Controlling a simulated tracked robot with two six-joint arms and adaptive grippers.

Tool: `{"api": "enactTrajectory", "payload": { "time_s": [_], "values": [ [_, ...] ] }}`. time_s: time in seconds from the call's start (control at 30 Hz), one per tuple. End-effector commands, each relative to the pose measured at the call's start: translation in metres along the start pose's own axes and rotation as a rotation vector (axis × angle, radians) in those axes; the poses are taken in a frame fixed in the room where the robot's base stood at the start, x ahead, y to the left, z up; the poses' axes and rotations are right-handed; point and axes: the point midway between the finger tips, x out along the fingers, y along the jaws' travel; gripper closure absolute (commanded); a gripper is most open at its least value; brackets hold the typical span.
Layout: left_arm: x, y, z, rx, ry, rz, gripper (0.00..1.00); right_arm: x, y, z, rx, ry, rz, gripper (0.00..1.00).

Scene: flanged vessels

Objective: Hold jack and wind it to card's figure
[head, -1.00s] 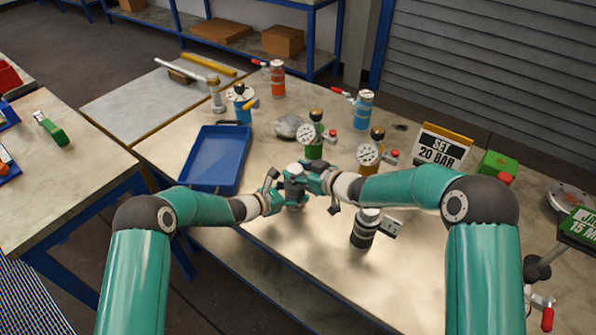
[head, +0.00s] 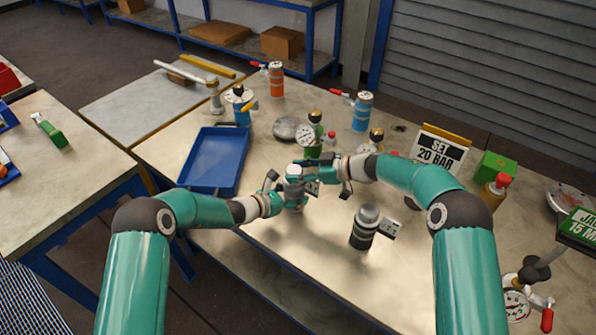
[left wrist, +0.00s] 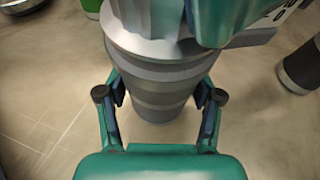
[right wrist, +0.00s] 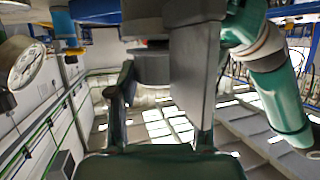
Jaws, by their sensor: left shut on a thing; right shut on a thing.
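The held jack (head: 293,172) is a grey cylinder standing upright on the bench. My left gripper (head: 285,203) is shut around its body, also seen in the left wrist view (left wrist: 160,100). My right gripper (head: 308,170) is at its upper end; its fingers (right wrist: 162,115) close on the jack's ribbed top (left wrist: 150,20), partly hidden by the gripper. A small readout plate (head: 313,188) sticks out from the jack's side; its figure is unreadable.
A second dark jack (head: 365,228) stands close to the right. A blue tray (head: 215,160) lies left. Gauge valves (head: 313,132) and a "SET 20 BAR" sign (head: 440,150) stand behind. The front of the bench is fairly clear.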

Motion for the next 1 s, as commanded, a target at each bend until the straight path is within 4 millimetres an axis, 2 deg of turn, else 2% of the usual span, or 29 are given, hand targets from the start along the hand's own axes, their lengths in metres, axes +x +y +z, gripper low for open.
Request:
{"api": "enactTrajectory", "payload": {
  "time_s": [0.37,0.4,0.53,0.57,0.87,1.0],
  "values": [
    [0.0013,-0.0034,-0.0009,0.006,0.003,-0.007,1.00,0.0010,-0.0011,0.0006,-0.001,-0.002,-0.009,0.86],
    [0.0013,-0.0034,-0.0009,0.006,0.003,-0.007,1.00,0.0011,-0.0012,0.0007,-0.001,-0.002,-0.009,0.49],
    [0.0011,-0.0029,-0.0010,0.004,0.003,-0.006,1.00,0.0010,-0.0011,0.0011,-0.001,-0.002,-0.009,0.28],
    [0.0011,-0.0027,-0.0010,0.004,0.003,-0.005,1.00,0.0009,-0.0010,0.0011,-0.001,-0.002,-0.008,0.25],
    [0.0005,-0.0013,-0.0011,0.002,0.002,-0.002,1.00,-0.0002,-0.0004,0.0014,-0.001,-0.002,-0.007,0.25],
    [0.0003,-0.0007,-0.0012,0.001,0.002,-0.001,1.00,-0.0083,0.0004,0.0012,-0.001,-0.002,-0.005,0.25]
  ]
}}
